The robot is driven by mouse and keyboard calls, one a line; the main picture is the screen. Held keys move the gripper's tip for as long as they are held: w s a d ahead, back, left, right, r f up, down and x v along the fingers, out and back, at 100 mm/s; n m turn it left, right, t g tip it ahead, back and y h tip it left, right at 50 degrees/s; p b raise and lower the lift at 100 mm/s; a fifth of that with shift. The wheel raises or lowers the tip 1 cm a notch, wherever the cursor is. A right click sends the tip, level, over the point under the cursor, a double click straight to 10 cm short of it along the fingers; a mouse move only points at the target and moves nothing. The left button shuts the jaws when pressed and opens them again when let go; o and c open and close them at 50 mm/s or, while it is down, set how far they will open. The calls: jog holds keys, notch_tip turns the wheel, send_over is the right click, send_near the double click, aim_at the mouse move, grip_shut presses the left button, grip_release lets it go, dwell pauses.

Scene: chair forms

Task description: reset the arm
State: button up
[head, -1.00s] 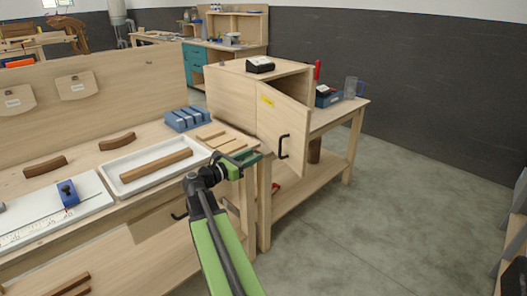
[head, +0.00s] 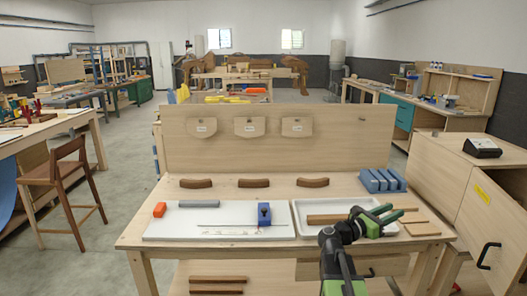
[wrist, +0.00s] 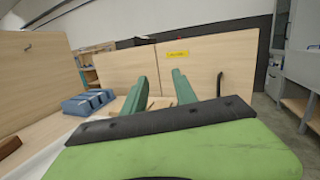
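My gripper (head: 381,215) is at the front right of the workbench, above the white tray (head: 303,232) in the head view. In the wrist view its two green fingers (wrist: 158,92) stand apart with nothing between them. A wooden strip (head: 325,219) lies in the tray, partly hidden by my arm. My arm comes up from the bottom of the head view.
A cabinet (head: 464,188) with a black handle stands close on the right. A blue block (head: 382,181) and light wood pieces (head: 420,228) lie near my gripper. A white board (head: 180,226) is at left. An upright panel (head: 330,153) backs the bench.

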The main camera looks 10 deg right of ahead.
jog(key=w+a+r+n+t+y+p, duration=0.2)
jog(key=w+a+r+n+t+y, duration=0.15)
jog(key=w+a+n+t, duration=0.45)
jog(key=w+a+r+n+t+y+p, duration=0.1)
jog(key=w+a+r+n+t+y, duration=0.35)
jog(key=a+n, duration=0.45)
jog(key=w+a+f+n+y+p, duration=0.1)
jog(key=w+a+f+n+y, duration=0.25)
jog(key=a+n+y, duration=0.4)
jog(key=w+a+f+n+y+p, duration=0.2)
jog(key=a+f+n+y, duration=0.25)
jog(key=a+n, duration=0.65)
jog(key=s+a+f+n+g+y, duration=0.1)
jog(key=s+a+f+n+g, duration=0.2)
jog(key=s+f+n+g, duration=0.4)
jog(key=s+a+f+n+g, duration=0.25)
jog(key=s+f, duration=0.25)
jog(key=f, duration=0.3)
jog(key=s+d+f+n+g+h, duration=0.1)
jog(key=s+f+n+g, duration=0.1)
jog(key=s, duration=0.5)
jog(key=s+d+f+n+g, duration=0.2)
jog(key=s+f+n+g, duration=0.1)
jog(key=s, duration=0.4)
jog(key=shift+d+n+g+h, duration=0.25)
jog(key=shift+n+g+h, duration=0.15)
jog(key=shift+g, duration=0.5)
